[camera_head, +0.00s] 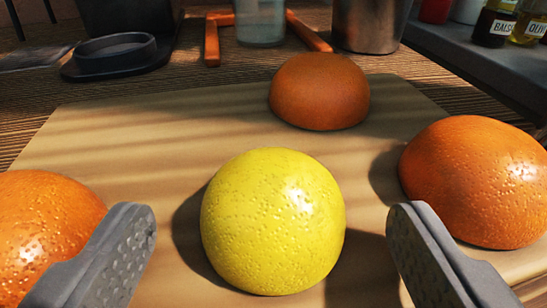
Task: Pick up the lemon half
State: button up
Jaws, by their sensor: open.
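The lemon half (272,222) is yellow, dimpled and domed. It rests on a light wooden board (180,130) in the lower middle of the view. My gripper (272,228) is open, with one grey finger to the left of the lemon half and one to its right. Both fingers are apart from it in the picture, with gaps on each side. The lemon half's underside is hidden.
Orange halves sit on the board at left (45,230) and right (475,180), close to my fingers. A browner dome (319,92) lies behind the lemon half. Farther back are a dark dish (115,52), a glass (260,22), a metal pot (368,25) and bottles (494,25).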

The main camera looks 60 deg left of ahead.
jog(key=shift+x, duration=0.9)
jog(key=c, duration=1)
jog(key=shift+r, duration=0.15)
jog(key=shift+c, duration=0.2)
